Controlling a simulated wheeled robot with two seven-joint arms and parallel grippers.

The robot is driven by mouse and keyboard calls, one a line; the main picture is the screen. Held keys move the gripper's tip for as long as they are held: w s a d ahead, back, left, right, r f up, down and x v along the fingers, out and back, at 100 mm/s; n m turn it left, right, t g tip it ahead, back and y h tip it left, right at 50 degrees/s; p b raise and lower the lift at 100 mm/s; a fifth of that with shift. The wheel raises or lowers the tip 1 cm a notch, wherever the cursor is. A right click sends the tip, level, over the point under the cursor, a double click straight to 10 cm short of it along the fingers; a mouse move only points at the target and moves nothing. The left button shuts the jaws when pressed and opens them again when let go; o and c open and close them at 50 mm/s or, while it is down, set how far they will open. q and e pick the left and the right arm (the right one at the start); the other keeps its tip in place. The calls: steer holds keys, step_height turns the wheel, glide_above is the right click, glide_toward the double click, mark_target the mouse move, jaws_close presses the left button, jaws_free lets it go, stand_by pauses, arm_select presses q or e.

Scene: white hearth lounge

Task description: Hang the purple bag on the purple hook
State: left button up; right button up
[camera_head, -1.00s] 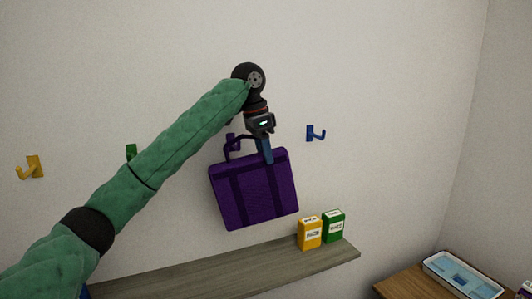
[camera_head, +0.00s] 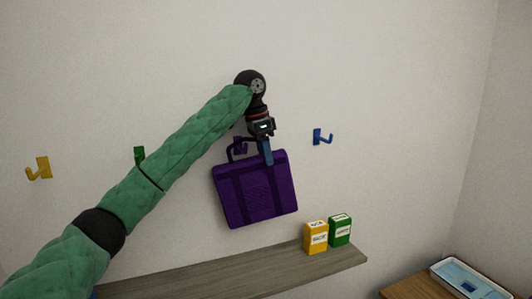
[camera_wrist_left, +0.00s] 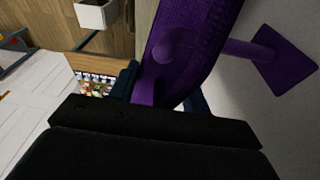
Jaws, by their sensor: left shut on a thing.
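The purple bag (camera_head: 255,190) hangs tilted slightly from my left gripper (camera_head: 267,155), above the shelf and close to the wall. The gripper is shut on the bag near its top edge, right of the dark handle loop. The purple hook (camera_head: 240,145) is on the wall just behind the handle, partly hidden by it. In the left wrist view, the hook's wall plate (camera_wrist_left: 285,57) and shank reach towards the bag (camera_wrist_left: 200,35), and a round purple knob shows against the bag. I cannot tell whether the handle is around the hook. My right gripper is not in view.
A blue hook (camera_head: 322,137) is to the right; green (camera_head: 139,156) and yellow (camera_head: 40,168) hooks are to the left. Below, a wooden shelf (camera_head: 220,272) bears a yellow box (camera_head: 316,237) and a green box (camera_head: 340,230). A tray (camera_head: 468,278) is at the lower right.

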arm_select(q)
steer(key=shift+w+a+f, duration=0.1)
steer(key=shift+w+f, duration=0.1)
steer(key=shift+f, duration=0.35)
steer(key=shift+w+f, duration=0.2)
steer(key=shift+f, duration=0.35)
